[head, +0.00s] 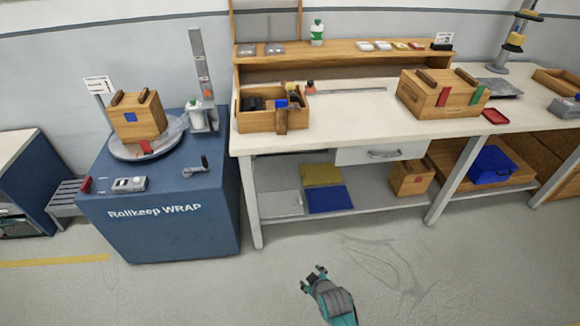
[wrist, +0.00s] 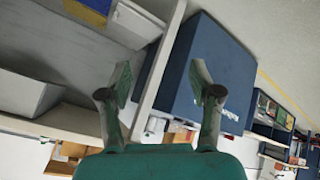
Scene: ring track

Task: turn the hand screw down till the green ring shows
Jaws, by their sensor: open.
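I cannot make out a hand screw or a green ring for certain. A small dark crank-like handle (head: 196,170) lies on top of the blue wrap machine (head: 170,226) at the left. A grey post stand (head: 516,42) with yellowish parts stands at the far right of the bench; its details are too small to tell. My gripper (head: 314,278) is over the floor in front of the bench, well away from both. In the wrist view my gripper (wrist: 160,92) has its two fingers apart, with nothing between them.
A wooden box (head: 137,117) sits on the machine's round turntable. The workbench (head: 350,103) carries an open wooden tray (head: 270,122) and a wooden crate (head: 443,97). A lower shelf holds a small wooden box (head: 411,179) and a blue bin (head: 492,165). The floor in front is clear.

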